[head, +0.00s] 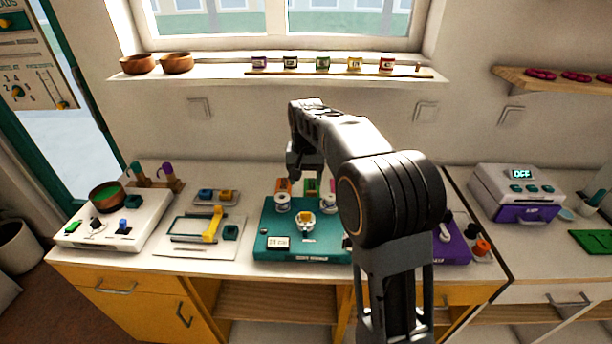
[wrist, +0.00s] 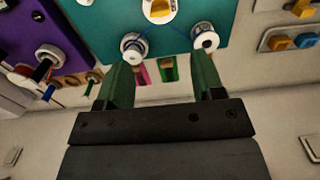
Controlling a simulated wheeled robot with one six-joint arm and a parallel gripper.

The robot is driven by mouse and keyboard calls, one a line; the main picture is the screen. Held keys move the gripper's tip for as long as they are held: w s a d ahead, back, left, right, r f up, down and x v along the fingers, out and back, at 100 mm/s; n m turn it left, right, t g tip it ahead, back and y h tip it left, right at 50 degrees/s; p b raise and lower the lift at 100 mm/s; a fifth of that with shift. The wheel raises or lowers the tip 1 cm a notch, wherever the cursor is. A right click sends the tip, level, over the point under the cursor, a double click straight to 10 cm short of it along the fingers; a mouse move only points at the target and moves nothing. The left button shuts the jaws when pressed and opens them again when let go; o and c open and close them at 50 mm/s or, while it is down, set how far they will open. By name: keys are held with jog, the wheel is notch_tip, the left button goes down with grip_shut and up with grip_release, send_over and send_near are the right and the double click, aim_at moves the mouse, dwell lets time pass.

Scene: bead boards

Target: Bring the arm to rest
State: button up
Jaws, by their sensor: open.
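My arm rises from the bottom right of the head view and bends over the counter. My gripper (head: 303,172) hangs above the back of the teal board (head: 272,243). In the wrist view my gripper (wrist: 160,85) shows two green fingers spread apart with nothing between them. Two white spools (wrist: 134,45) on the teal board lie just beyond the fingertips, and small pink and green pieces (wrist: 168,68) show between the fingers, farther off. Part of the teal board is hidden behind my arm in the head view.
A purple board (head: 452,245) sits right of the teal one, partly hidden by my arm. A white tray with a yellow-handled tool (head: 212,224) and a white board with a bowl (head: 107,197) lie left. A grey machine reading OFF (head: 520,190) stands at right. The window wall is behind.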

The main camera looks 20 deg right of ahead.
jog(key=shift+r, duration=0.2)
dwell(0.4)
jog(key=s+f+n+t, duration=0.3)
jog(key=s, duration=2)
jog(key=shift+n+t, duration=0.3)
jog(key=shift+n, duration=0.1)
jog(key=shift+s+a, duration=0.1)
